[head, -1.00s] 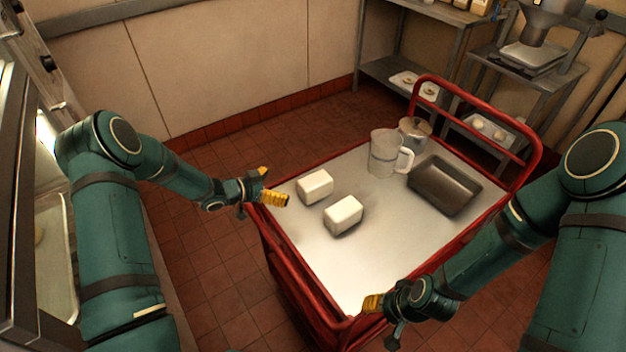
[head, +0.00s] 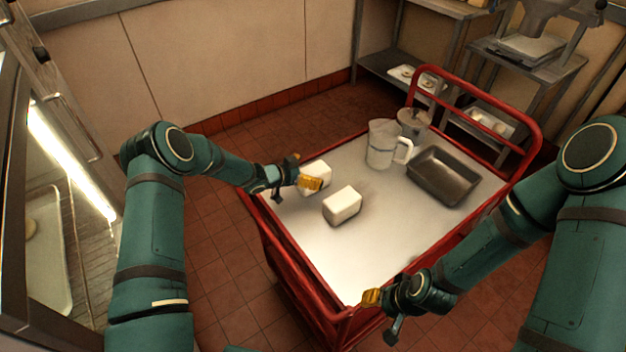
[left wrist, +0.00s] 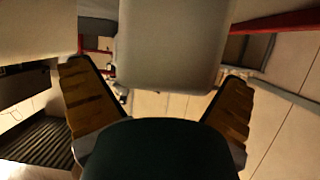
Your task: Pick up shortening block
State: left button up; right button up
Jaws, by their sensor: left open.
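Two white shortening blocks lie on the cart top (head: 375,250). The farther block (head: 320,170) is partly hidden behind my left gripper (head: 303,174); the nearer block (head: 342,206) lies to its lower right in full view. My left gripper is open, its yellow-padded fingers beside the farther block in the head view. In the left wrist view, a pale block-shaped thing (left wrist: 172,45) fills the upper middle between the spread fingers (left wrist: 155,110); I cannot tell whether they touch it. My right gripper (head: 380,312) is over the cart's near edge, away from the blocks; its opening is unclear.
A clear pitcher (head: 382,145), a lidded pot (head: 413,122) and a dark pan (head: 442,176) stand on the cart's far side. A red rail (head: 480,98) rises at the far end. The cart's near middle is clear.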

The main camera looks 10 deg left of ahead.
pick_arm(q)
jog(key=shift+w+d, duration=0.15)
jog(key=c, duration=1.4)
jog(key=shift+o, duration=0.2)
